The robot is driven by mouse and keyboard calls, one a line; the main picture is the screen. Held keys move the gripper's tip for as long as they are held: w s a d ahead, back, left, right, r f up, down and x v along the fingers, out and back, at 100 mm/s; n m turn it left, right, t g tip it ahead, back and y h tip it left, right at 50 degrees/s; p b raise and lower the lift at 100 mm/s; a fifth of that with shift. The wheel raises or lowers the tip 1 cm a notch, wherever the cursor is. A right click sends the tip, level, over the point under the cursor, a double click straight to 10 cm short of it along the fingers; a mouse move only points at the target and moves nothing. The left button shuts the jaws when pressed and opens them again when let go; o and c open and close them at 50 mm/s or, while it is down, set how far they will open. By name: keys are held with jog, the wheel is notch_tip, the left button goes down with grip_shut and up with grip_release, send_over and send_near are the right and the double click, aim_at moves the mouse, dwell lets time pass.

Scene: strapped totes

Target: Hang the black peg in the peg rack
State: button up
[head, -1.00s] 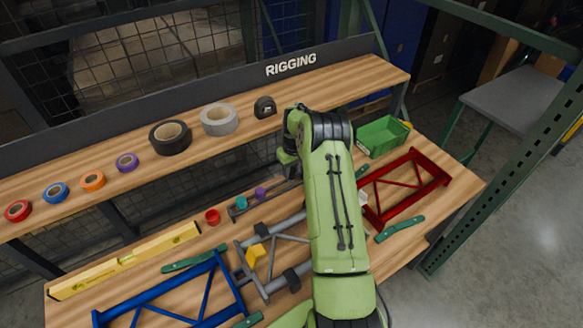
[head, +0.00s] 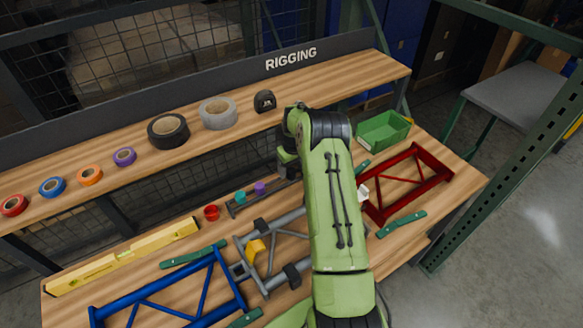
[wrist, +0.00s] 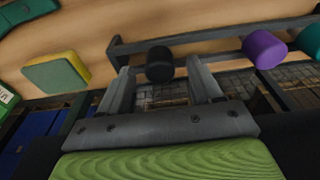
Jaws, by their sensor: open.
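In the wrist view, the black peg (wrist: 159,64) shows its round end between my two fingertips, in front of the grey rack rail. My gripper (wrist: 159,69) is open, with a visible gap on each side of the peg. Whether the peg hangs on the rack cannot be made out. The peg rack (wrist: 215,33) is a long dark grey rail with an upright end at left. The rack also shows in the head view (head: 232,209), its right part hidden behind my arm. The black peg and my fingertips are hidden there too.
A purple peg (wrist: 263,49) and a teal peg (wrist: 310,40) sit along the rack, right of the black one. A yellow-green block (wrist: 57,72) lies at left. In the head view, a red cup-like piece (head: 212,213), grey frame (head: 290,237) and green bin (head: 384,132) are nearby.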

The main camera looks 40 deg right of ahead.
notch_tip(320, 180, up, 16)
jog(key=s, duration=0.2)
jog(key=s+a+r, duration=0.2)
jog(key=a+r, duration=0.5)
jog(key=r, duration=0.1)
jog(key=s+a+r+t, duration=0.1)
jog(key=s+a+r, duration=0.3)
jog(key=s+a, duration=0.35)
jog(key=s+a+r+t, duration=0.2)
jog(key=s+a+r, duration=0.35)
jog(key=s, duration=0.35)
jog(key=s+a+f, duration=0.2)
jog(key=s, duration=0.3)
jog(key=s+a+f+t, duration=0.1)
jog(key=s+a, duration=0.1)
jog(key=s, duration=0.4)
jog(key=shift+s+a+f+n+p, duration=0.2)
jog(key=shift+f+n+p, duration=0.1)
jog(key=shift+f+p, duration=0.1)
